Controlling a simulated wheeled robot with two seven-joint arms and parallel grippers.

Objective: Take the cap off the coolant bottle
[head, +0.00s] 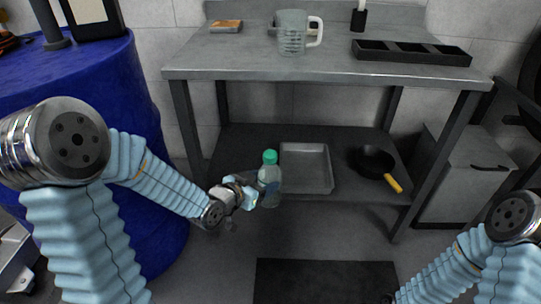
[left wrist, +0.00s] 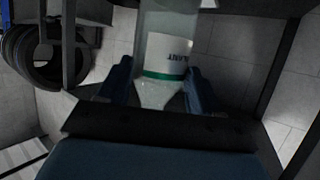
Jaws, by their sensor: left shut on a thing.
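The coolant bottle (head: 270,188) is clear with a pale label and a green cap (head: 270,157) on top. It is upright in the head view, in front of the lower shelf's front edge. I cannot tell whether anything supports it from below. My left gripper (head: 254,195) is shut on the bottle's body from the left, below the cap. In the left wrist view the bottle (left wrist: 166,55), with its label and a green band, sits between the two fingers (left wrist: 158,88). The cap does not show there. My right arm enters at the lower right; its gripper is out of view.
The lower shelf (head: 240,145) holds a grey tray (head: 318,168) and a black pan (head: 372,162) with a yellow handle. A clear jug (head: 292,35) and a black divided organizer (head: 411,52) stand on the bench top (head: 340,72). A blue drum (head: 150,130) stands left. A dark mat (head: 326,280) lies on the floor.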

